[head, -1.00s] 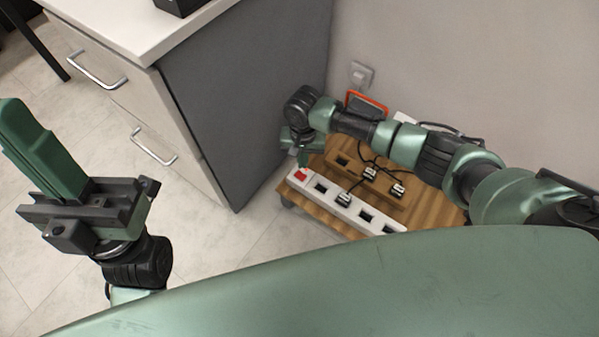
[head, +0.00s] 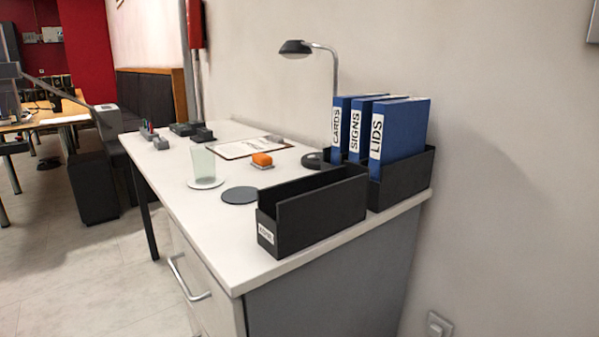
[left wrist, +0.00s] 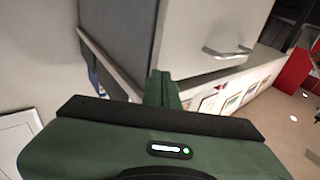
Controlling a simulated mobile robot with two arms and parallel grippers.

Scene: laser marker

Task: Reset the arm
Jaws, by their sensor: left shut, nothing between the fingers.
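My left gripper (left wrist: 162,90) shows in the left wrist view with its two green fingers together, shut and empty. A light cabinet or drawer front (left wrist: 205,45) with a silver handle (left wrist: 228,52) lies beyond the fingers; I cannot tell the gap to it. The head view shows neither of my arms. My right gripper is in no current view.
Floor at left (head: 75,270) is clear.

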